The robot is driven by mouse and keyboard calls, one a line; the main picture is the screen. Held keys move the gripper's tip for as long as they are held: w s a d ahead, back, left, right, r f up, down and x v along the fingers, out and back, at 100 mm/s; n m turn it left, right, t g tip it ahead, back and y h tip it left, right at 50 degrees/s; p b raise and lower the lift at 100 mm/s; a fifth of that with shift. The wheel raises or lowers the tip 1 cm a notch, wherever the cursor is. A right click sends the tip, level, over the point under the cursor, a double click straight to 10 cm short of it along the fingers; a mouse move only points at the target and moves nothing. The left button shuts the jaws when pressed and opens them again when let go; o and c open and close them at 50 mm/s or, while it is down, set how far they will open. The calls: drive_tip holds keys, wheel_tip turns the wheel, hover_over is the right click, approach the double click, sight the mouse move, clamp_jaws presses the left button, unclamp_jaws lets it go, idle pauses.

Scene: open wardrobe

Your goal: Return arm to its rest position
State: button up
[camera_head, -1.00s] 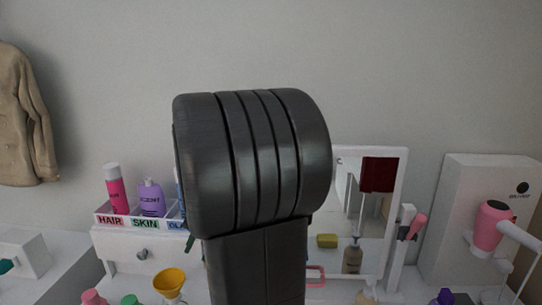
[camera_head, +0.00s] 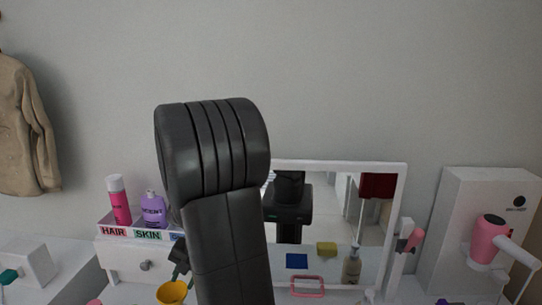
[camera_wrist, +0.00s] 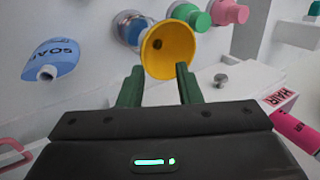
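My dark arm stands upright in the middle of the head view and hides part of the dresser. A small part of my gripper (camera_head: 180,258) shows at the left edge of the arm, above the yellow funnel. In the wrist view my gripper (camera_wrist: 160,88) has its two green fingers apart, with nothing between them. The yellow funnel (camera_wrist: 168,50) appears beyond the fingertips; it also shows low in the head view (camera_head: 172,292).
A labelled organizer (camera_head: 130,233) holds a pink can (camera_head: 119,201) and a purple bottle (camera_head: 154,209). A framed mirror (camera_head: 399,195) stands behind the arm. A pink hair dryer (camera_head: 489,239) is at right. The wrist view shows a blue soap bottle (camera_wrist: 52,58). The wall above is clear.

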wheel_tip(320, 180, up, 4)
drive_tip(key=shift+f+p, duration=0.1)
drive_tip(key=shift+p, duration=1.05)
drive_tip(key=shift+d, duration=0.15)
